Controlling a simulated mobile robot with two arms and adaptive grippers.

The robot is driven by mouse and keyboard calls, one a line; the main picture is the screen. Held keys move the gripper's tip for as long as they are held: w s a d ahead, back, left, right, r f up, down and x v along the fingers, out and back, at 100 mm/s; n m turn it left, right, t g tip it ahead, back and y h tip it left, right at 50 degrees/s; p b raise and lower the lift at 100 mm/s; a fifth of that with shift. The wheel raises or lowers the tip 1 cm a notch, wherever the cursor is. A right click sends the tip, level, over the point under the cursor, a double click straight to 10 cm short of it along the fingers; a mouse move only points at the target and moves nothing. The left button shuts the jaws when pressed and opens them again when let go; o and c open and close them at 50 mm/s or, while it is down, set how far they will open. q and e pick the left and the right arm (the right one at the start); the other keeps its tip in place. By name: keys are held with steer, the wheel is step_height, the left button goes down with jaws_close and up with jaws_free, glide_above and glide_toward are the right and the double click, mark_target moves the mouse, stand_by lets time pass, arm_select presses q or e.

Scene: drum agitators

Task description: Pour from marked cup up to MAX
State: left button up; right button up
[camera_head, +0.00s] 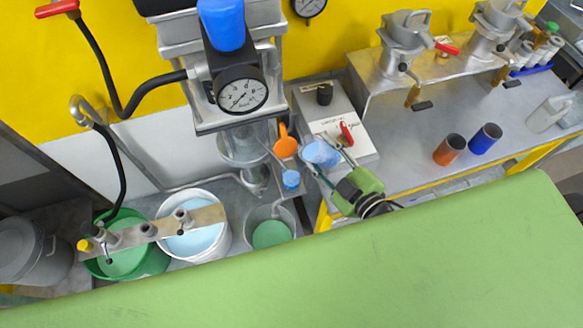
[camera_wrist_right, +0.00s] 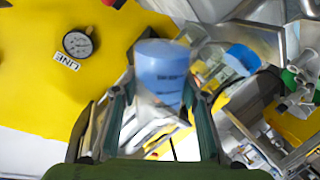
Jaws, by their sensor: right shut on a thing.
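My right gripper (camera_head: 327,160) reaches in from the lower right and is shut on a light blue cup (camera_head: 321,152). The cup is in the air in front of the grey machine box. In the right wrist view, the fingertips (camera_wrist_right: 160,90) are on either side of the same blue cup (camera_wrist_right: 161,66), which has faint dark marks on its side. Its contents are hidden. An orange-brown cup (camera_head: 449,149) and a dark blue cup (camera_head: 486,139) stand on the metal bench at right. No MAX mark is readable. My left gripper is out of view.
A drum machine with a clear cylinder (camera_head: 243,143) and gauge (camera_head: 242,95) stands left of the cup. Below are a green bucket (camera_head: 155,263) and a white bucket (camera_head: 224,240).

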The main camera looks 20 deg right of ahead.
mark_target(339, 156)
steer(key=shift+a+r+n, duration=0.1)
steer(key=shift+r+n, duration=0.1)
steer(key=shift+n, duration=0.1)
stand_by(0.7)
steer(key=shift+f+n+h+b, duration=0.35)
steer(key=shift+n+h, duration=0.05)
steer(key=shift+n, duration=0.35)
steer(key=shift+f+n+h+b, duration=0.3)
steer(key=shift+n+h+b, duration=0.1)
steer(key=shift+n, duration=0.35)
stand_by(4.7)
steer(key=shift+r+m+y+p, duration=0.4)
steer(key=shift+r+m+p, duration=0.3)
steer(key=shift+m+p, duration=0.3)
steer(key=shift+m+y, duration=0.3)
steer(key=shift+m, duration=0.2)
steer(key=shift+f+m+b, duration=0.6)
steer(key=shift+f, duration=0.1)
steer(key=shift+w+d+r+m+t+y+p, duration=0.1)
steer(key=shift+d+r+m+t+y+p, duration=0.2)
steer(key=shift+d+r+m+y+p, duration=0.45)
steer(key=shift+d+f+m+b, duration=0.45)
steer(key=shift+f+m+b, duration=0.1)
steer(key=shift+b, duration=0.05)
steer(key=shift+d+f+m+t+b, duration=0.15)
steer(key=shift+d+m+t+b, duration=0.3)
steer(key=shift+m, duration=0.45)
steer(key=shift+d+r+m+t+y+p, duration=0.3)
steer(key=shift+d+r+m, duration=0.3)
steer(key=shift+m, duration=0.5)
